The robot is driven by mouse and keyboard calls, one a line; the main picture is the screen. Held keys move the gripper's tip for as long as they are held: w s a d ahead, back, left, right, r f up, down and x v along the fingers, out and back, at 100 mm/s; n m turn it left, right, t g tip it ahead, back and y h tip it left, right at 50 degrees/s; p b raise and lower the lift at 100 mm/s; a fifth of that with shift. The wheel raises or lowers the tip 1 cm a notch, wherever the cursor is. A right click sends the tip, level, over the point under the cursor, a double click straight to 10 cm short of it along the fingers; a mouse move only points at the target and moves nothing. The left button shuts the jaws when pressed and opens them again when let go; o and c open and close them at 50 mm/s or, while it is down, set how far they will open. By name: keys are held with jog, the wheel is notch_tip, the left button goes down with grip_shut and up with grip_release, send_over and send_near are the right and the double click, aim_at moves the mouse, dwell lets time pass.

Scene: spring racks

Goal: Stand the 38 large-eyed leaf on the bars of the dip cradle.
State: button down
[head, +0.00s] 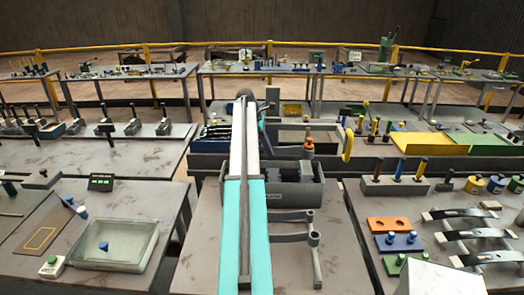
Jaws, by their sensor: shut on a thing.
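My arm reaches away from me up the middle of the head view. Its end and my gripper are hidden behind the arm links, so I cannot see the fingers or anything between them. Several bowed grey leaves with dark middles, one of them a bowed leaf (471,213), lie on the right table. No markings or eye sizes can be read, so I cannot tell whether the 38 large-eyed leaf is among them. A grey frame (313,240) with bars and short uprights stands right of my arm on the middle table. I cannot tell whether it is the dip cradle.
A clear-walled tray (140,262) with a blue knob in it stands on the left table. A dark bin (312,190) sits beside my arm. Orange (389,225), blue and green blocks and a post rack (383,187) are on the right table. Gaps separate the tables.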

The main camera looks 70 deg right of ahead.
jog(key=shift+s+d+r, duration=0.2)
jog(key=shift+r+p, duration=0.1)
jog(key=shift+p, duration=0.25)
jog(key=shift+w+f+b, duration=0.15)
jog(key=shift+f+b, duration=0.45)
jog(key=shift+f, duration=2.75)
dwell(0.3)
jog(key=c, duration=1.4)
grip_release()
jog(key=shift+f, duration=0.1)
jog(key=shift+r, duration=0.2)
